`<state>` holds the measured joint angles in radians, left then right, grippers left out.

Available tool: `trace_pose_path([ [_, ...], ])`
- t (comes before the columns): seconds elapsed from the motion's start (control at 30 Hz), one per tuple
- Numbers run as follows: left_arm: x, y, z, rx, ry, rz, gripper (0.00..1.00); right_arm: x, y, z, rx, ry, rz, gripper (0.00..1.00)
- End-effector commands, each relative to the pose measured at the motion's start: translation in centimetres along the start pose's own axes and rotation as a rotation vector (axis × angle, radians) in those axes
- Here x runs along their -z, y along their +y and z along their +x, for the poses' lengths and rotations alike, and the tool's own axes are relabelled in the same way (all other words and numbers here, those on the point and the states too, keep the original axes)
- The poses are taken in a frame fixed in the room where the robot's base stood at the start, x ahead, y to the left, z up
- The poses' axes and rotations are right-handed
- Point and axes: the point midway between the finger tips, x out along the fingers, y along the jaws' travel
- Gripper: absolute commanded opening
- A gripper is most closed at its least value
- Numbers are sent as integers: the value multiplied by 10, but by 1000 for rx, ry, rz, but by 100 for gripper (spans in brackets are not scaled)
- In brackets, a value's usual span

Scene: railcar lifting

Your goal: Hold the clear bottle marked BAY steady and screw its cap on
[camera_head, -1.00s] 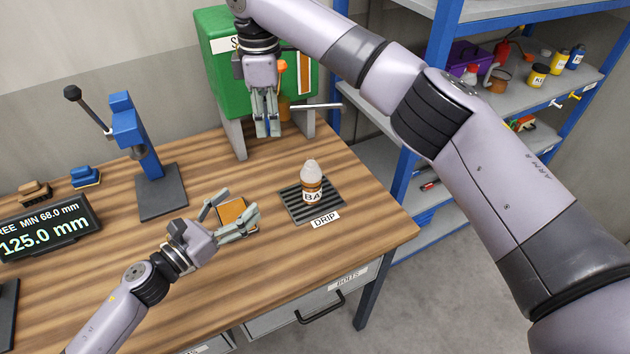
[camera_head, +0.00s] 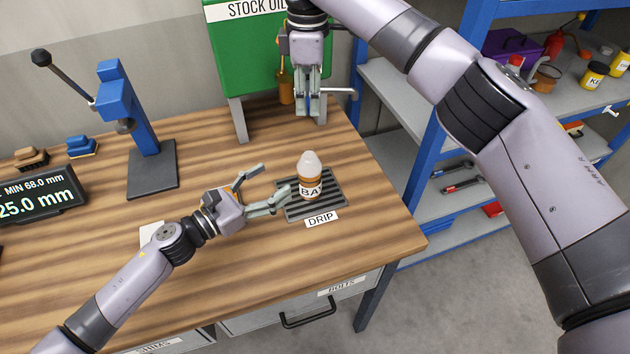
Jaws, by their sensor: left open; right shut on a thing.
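The clear bottle marked BAY (camera_head: 310,178) stands upright on the dark ribbed drip mat (camera_head: 329,207). It has amber contents, a white label and a pale top. I cannot tell if that top is a cap. My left gripper (camera_head: 275,188) is open just left of the bottle, its fingers pointing toward it. The lower finger is close to the mat's left edge; contact is unclear. My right gripper (camera_head: 308,112) points down, above and behind the bottle, in front of the green tank (camera_head: 245,65). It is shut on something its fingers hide. A metal bar (camera_head: 340,92) shows beside its fingers.
A blue press (camera_head: 145,140) stands at the left, behind a display (camera_head: 42,200). Blue shelves (camera_head: 430,170) with cans and tools stand at the right. The bench front (camera_head: 250,265) is clear.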

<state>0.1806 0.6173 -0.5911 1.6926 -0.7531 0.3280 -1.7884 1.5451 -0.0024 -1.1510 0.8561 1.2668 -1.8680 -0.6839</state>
Motion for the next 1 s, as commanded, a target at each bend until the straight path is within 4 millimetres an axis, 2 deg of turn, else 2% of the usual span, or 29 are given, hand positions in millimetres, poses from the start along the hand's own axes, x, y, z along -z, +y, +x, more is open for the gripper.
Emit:
trace_pose_path([
  [0.03, 13, 0, 0, 0, 0, 0, 70, 0, 0, 12, 0, 0, -1, 16],
  [0.33, 47, 0, 0, 0, 0, 0, 70, 0, 0, 46, 0, 0, 0, 16],
  [0.83, 49, 0, 1, 0, 0, 0, 70, 0, 0, 49, 0, 0, 0, 16],
  [1.0, 49, 1, 12, -1, -1, -1, 70, 0, 0, 49, 0, 0, 0, 16],
])
